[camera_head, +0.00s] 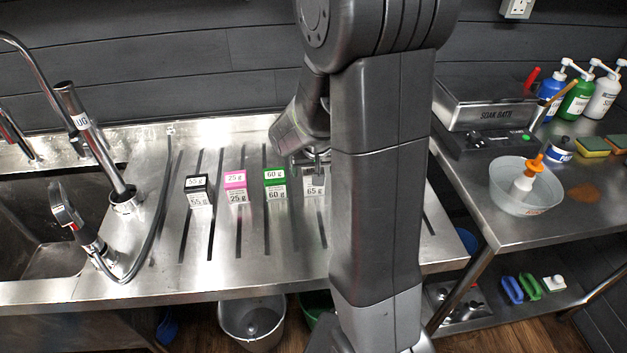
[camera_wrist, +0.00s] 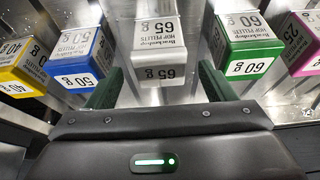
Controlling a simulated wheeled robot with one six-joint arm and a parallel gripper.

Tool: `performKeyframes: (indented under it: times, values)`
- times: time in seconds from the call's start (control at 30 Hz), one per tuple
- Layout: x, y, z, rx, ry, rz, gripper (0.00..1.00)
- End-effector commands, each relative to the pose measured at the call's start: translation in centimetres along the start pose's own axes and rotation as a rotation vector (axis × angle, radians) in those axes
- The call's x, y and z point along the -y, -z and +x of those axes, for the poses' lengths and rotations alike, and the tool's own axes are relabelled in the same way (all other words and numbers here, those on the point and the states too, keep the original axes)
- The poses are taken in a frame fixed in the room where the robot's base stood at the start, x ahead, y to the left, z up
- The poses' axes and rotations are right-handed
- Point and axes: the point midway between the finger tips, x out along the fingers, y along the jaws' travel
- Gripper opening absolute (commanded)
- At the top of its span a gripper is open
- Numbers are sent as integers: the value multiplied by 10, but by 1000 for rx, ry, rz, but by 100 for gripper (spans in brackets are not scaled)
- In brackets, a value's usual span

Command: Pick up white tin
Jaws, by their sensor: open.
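The white tin (camera_head: 315,185), marked 65 g, stands on the grooved steel drainboard (camera_head: 225,235), in line with the other tins and partly hidden by my arm. In the wrist view the white tin (camera_wrist: 158,45) is in the middle, just ahead of and between my fingers. My gripper (camera_wrist: 160,88) is open, with one dark green finger to each side of the tin. I cannot tell whether either finger touches it. In the head view my gripper (camera_head: 317,160) is small and close above the tin.
In the wrist view a blue tin (camera_wrist: 80,55) and a yellow tin (camera_wrist: 18,65) stand left, a green tin (camera_wrist: 248,45) and a pink tin (camera_wrist: 303,45) right. A black-topped tin (camera_head: 198,190) stands farther left in the head view. A sink (camera_head: 45,245) lies at far left.

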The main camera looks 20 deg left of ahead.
Motion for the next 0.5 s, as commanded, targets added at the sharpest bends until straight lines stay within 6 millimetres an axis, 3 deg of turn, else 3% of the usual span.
performKeyframes:
  times: [0.5]
  values:
    - [0,1,50,2,-1,0,76]
